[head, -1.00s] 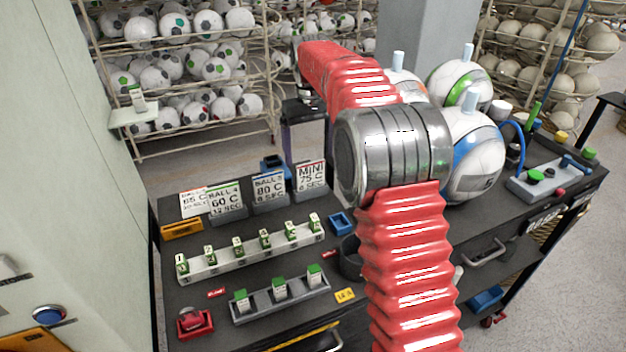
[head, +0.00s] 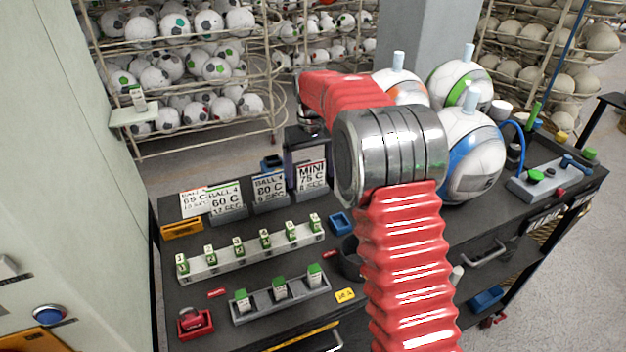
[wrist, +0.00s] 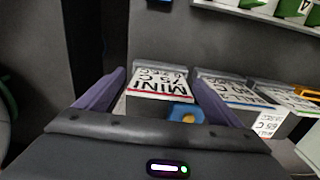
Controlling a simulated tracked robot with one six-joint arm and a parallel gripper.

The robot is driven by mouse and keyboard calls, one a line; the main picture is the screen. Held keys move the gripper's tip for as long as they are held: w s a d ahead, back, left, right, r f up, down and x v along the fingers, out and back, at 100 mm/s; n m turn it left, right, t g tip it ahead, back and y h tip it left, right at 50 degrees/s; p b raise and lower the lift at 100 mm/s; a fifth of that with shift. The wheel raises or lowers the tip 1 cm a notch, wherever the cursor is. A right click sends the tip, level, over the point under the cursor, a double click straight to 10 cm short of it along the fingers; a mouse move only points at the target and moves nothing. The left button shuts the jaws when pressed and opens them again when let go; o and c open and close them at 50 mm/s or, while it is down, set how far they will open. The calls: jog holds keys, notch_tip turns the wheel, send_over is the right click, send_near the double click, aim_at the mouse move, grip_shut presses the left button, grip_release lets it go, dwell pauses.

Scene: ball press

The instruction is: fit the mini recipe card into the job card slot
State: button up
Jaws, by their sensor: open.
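The mini recipe card (head: 311,176) is a white card reading MINI 75 C with a red stripe. It stands leaning in a dark holder at the right end of the recipe card row. In the wrist view the card (wrist: 160,82) lies between the two purple fingers of my gripper (wrist: 160,76), which are apart, one on each side. I cannot tell whether they touch it. In the head view my gripper (head: 307,165) is lowered at the card from behind. I cannot tell for sure which fitting is the job card slot.
Other recipe cards, including a blue-striped card (head: 268,187), stand close to the left. In front are a rack of numbered green-topped pieces (head: 250,252) and a shorter rack (head: 281,297). A blue tray (head: 341,222) sits nearby. White balls (head: 470,150) stand to the right.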

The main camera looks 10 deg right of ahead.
jog(key=shift+f, duration=0.75)
jog(key=shift+c, duration=0.7)
jog(key=c, duration=1)
notch_tip(320, 180, up, 10)
jog(key=shift+r, duration=0.1)
